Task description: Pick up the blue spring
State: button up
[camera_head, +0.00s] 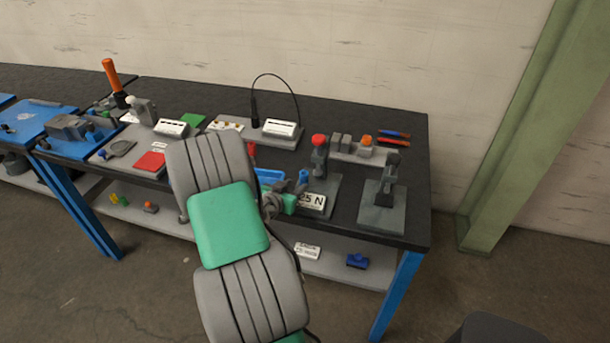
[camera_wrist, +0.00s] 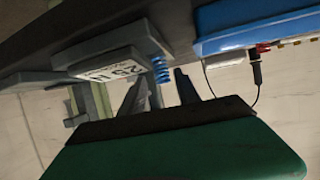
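The blue spring (camera_wrist: 160,69) shows in the wrist view as a small coil at the edge of a grey stand. It is beside a white plate marked 25 N (camera_wrist: 112,65). My gripper (camera_wrist: 160,92) is open, with one dark finger on each side of the spring's near end in the picture. I see no contact, and the depth between fingers and spring is hard to judge. In the head view the 25 N plate (camera_head: 312,201) shows on the bench, with a small blue shape (camera_head: 303,178) beside it, likely the spring. My arm hides part of this area.
A blue tray (camera_head: 270,175) lies close to the left of the stand; a blue body (camera_wrist: 250,22) is near the right finger in the wrist view.

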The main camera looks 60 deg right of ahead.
aim_at(302, 181)
jog(key=p+x, duration=0.2)
jog(key=x, duration=0.4)
jog(key=shift+d+r, duration=0.1)
jog(key=shift+c, duration=0.3)
grip_shut()
